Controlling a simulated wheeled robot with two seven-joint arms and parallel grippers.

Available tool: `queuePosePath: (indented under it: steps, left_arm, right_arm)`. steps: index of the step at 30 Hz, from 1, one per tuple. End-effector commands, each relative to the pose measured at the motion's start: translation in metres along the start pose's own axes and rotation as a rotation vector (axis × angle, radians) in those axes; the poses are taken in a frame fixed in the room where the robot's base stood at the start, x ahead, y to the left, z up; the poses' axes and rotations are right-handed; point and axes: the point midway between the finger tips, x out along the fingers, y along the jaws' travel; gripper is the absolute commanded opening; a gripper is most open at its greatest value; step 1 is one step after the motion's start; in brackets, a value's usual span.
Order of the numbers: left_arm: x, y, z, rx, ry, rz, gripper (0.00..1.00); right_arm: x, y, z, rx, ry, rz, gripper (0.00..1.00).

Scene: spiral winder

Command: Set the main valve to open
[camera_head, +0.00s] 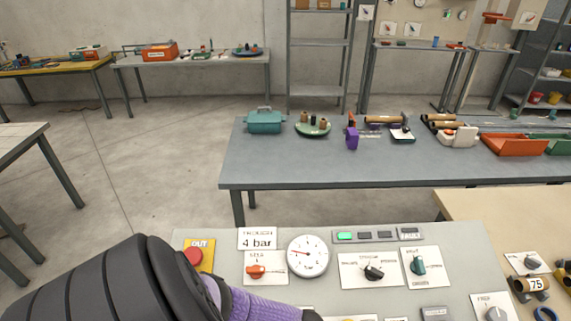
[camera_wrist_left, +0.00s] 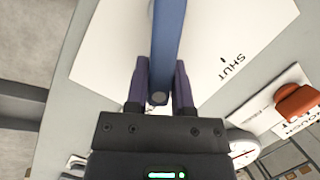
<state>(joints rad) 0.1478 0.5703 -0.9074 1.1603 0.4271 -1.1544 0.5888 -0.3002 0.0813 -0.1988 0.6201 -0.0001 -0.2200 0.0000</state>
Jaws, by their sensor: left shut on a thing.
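In the left wrist view a long blue lever (camera_wrist_left: 168,40), apparently the main valve's handle, runs from the top edge down between my fingers. It lies over a white plate (camera_wrist_left: 110,40). The word SHUT and a short tick are printed on the plate to the right of the lever; the lever is apart from that mark. No OPEN mark shows. My left gripper (camera_wrist_left: 159,92) is shut on the lever near its rounded end. My right gripper is not in view.
The grey control panel (camera_head: 330,265) carries a red OUT button (camera_head: 194,257), an orange knob (camera_head: 257,271), a round gauge (camera_head: 308,256), a black selector (camera_head: 373,272) and a teal knob (camera_head: 419,265). A grey workbench (camera_head: 300,166) with tools stands behind.

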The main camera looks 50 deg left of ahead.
Motion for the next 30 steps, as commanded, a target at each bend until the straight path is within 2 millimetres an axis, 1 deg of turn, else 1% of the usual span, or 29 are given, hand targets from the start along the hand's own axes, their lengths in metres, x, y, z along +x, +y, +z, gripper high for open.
queuePosePath:
  steps: [6,7,8,9,11,12,19,21,23,27,30]
  left_arm:
    - [0.0,0.001,0.0,0.004,0.001,0.001,0.0]
    - [0.0,0.001,0.0,0.004,0.001,0.001,0.34]
    - [0.0,0.001,0.0,0.004,0.001,0.001,0.4]
    - [0.0,0.001,0.0,0.004,0.0,0.001,0.48]
    - [0.0,0.001,0.0,0.003,0.0,0.001,0.61]
    - [0.0,0.001,0.0,0.003,0.0,0.001,0.65]
    - [0.0,0.001,0.0,0.002,0.0,0.001,0.65]
    - [-0.005,0.0,0.0,0.002,0.0,0.001,0.65]
    - [-0.014,0.0,0.0,0.002,0.001,0.003,0.65]
    - [-0.048,-0.001,0.0,0.002,0.003,0.002,0.65]
    - [-0.071,0.0,0.0,0.003,0.003,0.003,0.65]
  right_arm:
    - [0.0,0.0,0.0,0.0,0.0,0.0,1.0]
    - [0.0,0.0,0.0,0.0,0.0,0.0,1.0]
    - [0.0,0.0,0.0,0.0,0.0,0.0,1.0]
    - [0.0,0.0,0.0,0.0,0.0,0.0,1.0]
    - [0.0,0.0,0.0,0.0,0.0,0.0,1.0]
    - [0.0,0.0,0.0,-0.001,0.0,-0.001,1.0]
    - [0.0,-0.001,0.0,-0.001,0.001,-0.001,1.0]
    - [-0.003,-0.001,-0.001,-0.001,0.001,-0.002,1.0]
    - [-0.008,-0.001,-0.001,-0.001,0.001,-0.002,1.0]
    - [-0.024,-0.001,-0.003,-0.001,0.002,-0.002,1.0]
    - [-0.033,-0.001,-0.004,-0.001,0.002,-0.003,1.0]
